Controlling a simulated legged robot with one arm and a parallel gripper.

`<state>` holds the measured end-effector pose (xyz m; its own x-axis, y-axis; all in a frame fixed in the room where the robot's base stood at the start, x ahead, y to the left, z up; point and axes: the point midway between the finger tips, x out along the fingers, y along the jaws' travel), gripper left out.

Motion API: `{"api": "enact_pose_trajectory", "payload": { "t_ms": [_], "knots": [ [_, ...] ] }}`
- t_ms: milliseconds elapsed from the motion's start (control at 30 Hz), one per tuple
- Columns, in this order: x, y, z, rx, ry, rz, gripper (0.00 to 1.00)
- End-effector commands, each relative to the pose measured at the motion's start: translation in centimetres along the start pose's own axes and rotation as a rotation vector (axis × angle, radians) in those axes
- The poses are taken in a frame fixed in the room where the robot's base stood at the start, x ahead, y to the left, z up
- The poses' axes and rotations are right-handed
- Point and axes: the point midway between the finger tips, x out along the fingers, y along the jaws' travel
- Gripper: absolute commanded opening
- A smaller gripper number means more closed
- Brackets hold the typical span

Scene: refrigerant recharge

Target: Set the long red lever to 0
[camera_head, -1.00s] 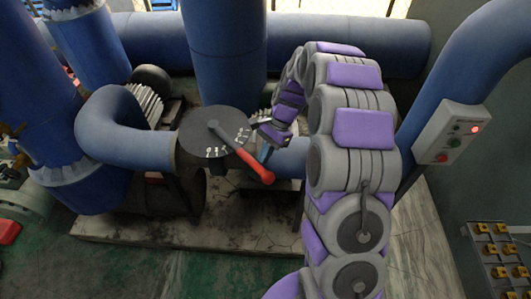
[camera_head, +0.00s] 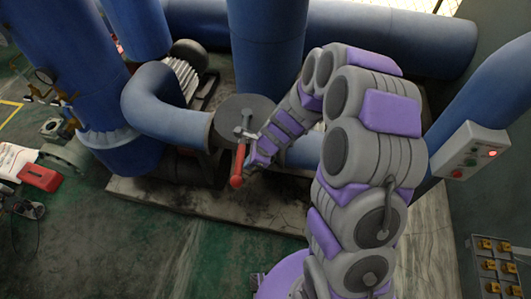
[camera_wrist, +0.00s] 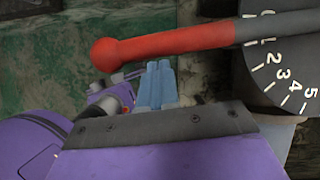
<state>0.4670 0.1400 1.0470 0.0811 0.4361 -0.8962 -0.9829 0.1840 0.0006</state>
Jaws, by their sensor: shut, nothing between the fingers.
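The long red lever (camera_head: 238,168) is mounted on a round grey dial (camera_head: 258,106) and points down, slightly left, in the head view. In the wrist view its red handle (camera_wrist: 175,43) with a ball end crosses above my fingers, and its grey shaft lies over the dial (camera_wrist: 262,85). The marks 2, 3, 4 and 5 show there below the shaft. The marks closest to the shaft are partly hidden. My gripper (camera_head: 250,163) is just right of the lever handle. In the wrist view its blue fingers (camera_wrist: 158,72) are together and empty, with the tips just under the handle.
A blue pipe elbow (camera_head: 155,103) and motor (camera_head: 187,75) stand left of the dial. A large vertical blue pipe (camera_head: 268,45) rises behind it. A grey control box (camera_head: 470,150) is at right. Open green floor (camera_head: 160,245) lies in front.

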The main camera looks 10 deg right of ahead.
Motion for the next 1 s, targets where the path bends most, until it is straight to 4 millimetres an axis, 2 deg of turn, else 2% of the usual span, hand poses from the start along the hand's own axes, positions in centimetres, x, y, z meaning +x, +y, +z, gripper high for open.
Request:
{"api": "enact_pose_trajectory", "payload": {
  "t_ms": [33, 100, 333, 1000],
  "knots": [
    [0.1, 0.4, 1.0, 0.024, -0.002, -0.006, 0.0],
    [0.6, 0.3, 1.6, 0.04, 0.0, -0.016, 0.0],
    [1.6, 0.4, 3.3, 0.036, -0.001, -0.016, 0.0],
    [2.7, 0.6, 5.0, 0.034, 0.005, -0.016, 0.0]
  ]
}}
